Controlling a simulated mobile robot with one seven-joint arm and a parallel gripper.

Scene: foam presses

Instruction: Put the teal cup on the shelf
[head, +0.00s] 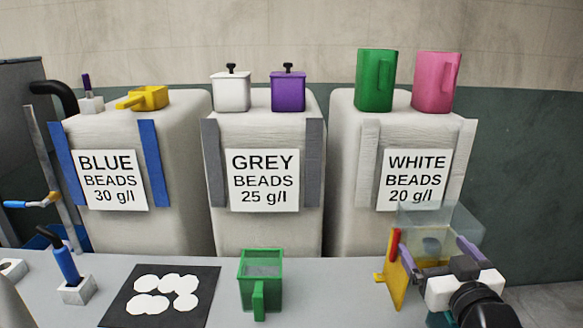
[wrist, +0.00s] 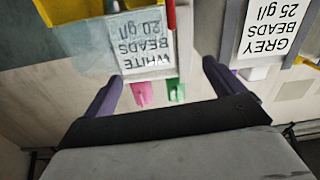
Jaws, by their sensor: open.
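I see no clearly teal cup and cannot pick out a shelf. A square green cup (head: 260,280) with grey contents stands on the counter in the middle of the head view, its handle facing me. My gripper (head: 432,243) is at the right of the head view, well away from that cup. Its two purple fingers are apart. In the wrist view, which is upside down, my gripper (wrist: 162,72) shows nothing clearly held between the fingers. A clear box (head: 452,217) with a yellow panel (head: 397,272) and red bar overlaps the fingers; contact cannot be told.
Three pale bead containers stand behind the counter (head: 215,290). A green jug (head: 376,80) and pink jug (head: 436,82) stand on the right one; white and purple lidded pots on the middle. A black mat (head: 120,310) with white discs lies left of the green cup.

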